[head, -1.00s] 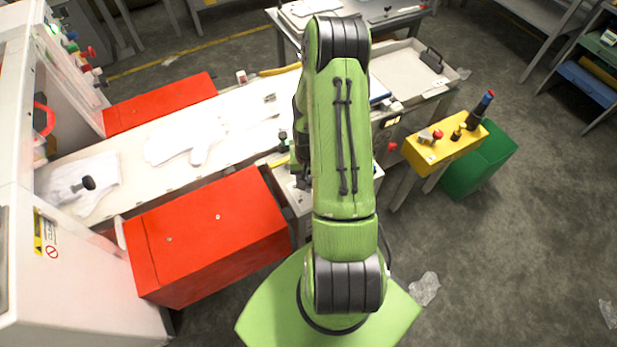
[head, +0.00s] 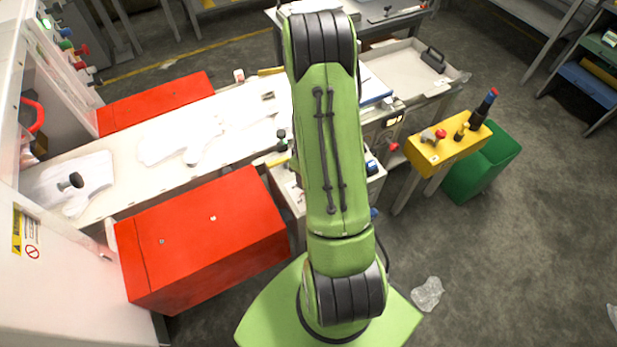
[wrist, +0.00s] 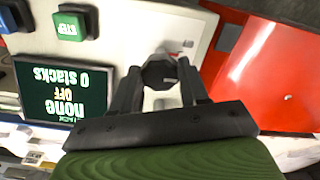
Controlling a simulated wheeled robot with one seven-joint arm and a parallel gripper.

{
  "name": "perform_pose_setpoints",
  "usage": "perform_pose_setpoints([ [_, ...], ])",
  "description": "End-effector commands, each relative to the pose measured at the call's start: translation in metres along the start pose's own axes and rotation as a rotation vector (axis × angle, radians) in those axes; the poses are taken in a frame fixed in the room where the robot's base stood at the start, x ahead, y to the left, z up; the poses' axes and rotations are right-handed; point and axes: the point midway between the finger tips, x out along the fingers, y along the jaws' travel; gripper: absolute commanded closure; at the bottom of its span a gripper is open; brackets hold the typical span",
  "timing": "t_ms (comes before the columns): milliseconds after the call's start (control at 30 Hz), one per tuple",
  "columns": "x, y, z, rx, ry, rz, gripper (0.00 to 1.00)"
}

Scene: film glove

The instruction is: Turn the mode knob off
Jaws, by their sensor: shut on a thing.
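In the wrist view my gripper (wrist: 159,82) has its two dark fingers on either side of a dark, faceted knob (wrist: 158,71) on a pale control panel (wrist: 120,35). The fingers are shut on the knob. To the left is a dark screen (wrist: 60,92) with upside-down text that includes "none", "OFF" and "0 stacks". In the head view my arm hides the gripper and the knob; only part of the panel's stand shows beside it.
A green STEP button (wrist: 70,27) and a blue button sit near the knob. A red box (head: 205,240) stands left of my arm in the head view, by a white conveyor (head: 110,185). A yellow stand (head: 440,145) and green bin (head: 490,165) are to the right.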

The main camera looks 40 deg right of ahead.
Motion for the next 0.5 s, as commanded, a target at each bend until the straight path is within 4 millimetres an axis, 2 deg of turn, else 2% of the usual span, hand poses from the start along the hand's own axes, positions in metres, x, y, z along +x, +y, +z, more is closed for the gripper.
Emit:
perform_pose_setpoints([
  [200,0.0001,0.0005,-0.0008,-0.095,0.003,0.001,0.86],
  [500,-0.0005,0.0007,-0.0005,-0.144,0.002,0.001,0.86],
])
